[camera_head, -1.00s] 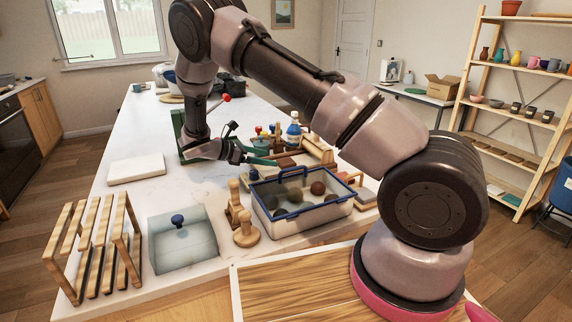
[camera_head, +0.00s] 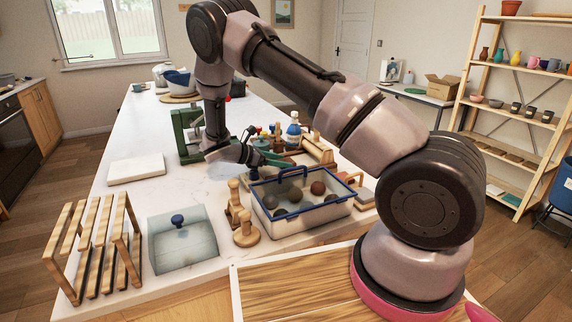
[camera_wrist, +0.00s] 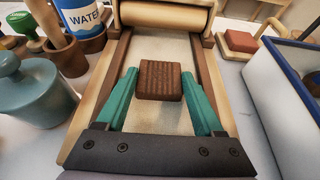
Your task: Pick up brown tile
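A ribbed dark brown tile (camera_wrist: 160,80) shows in the middle of the wrist view, over the pale bed (camera_wrist: 158,120) of a wooden-railed slab roller. My gripper (camera_wrist: 160,75) has teal fingers, one on each side of the tile. The fingertips are close beside the tile's left and right sides. The fingers look apart, and I cannot tell whether they touch it. In the head view my gripper (camera_head: 270,158) is low among the tools behind the blue-rimmed bin, and the tile cannot be made out there.
The roller (camera_wrist: 165,15) crosses the far end of the bed. A teal lidded jar (camera_wrist: 32,92) and a water bottle (camera_wrist: 80,15) stand left. At right are a reddish block with a wooden handle (camera_wrist: 243,42) and the blue-rimmed bin (camera_head: 300,210). The table's left side has free room.

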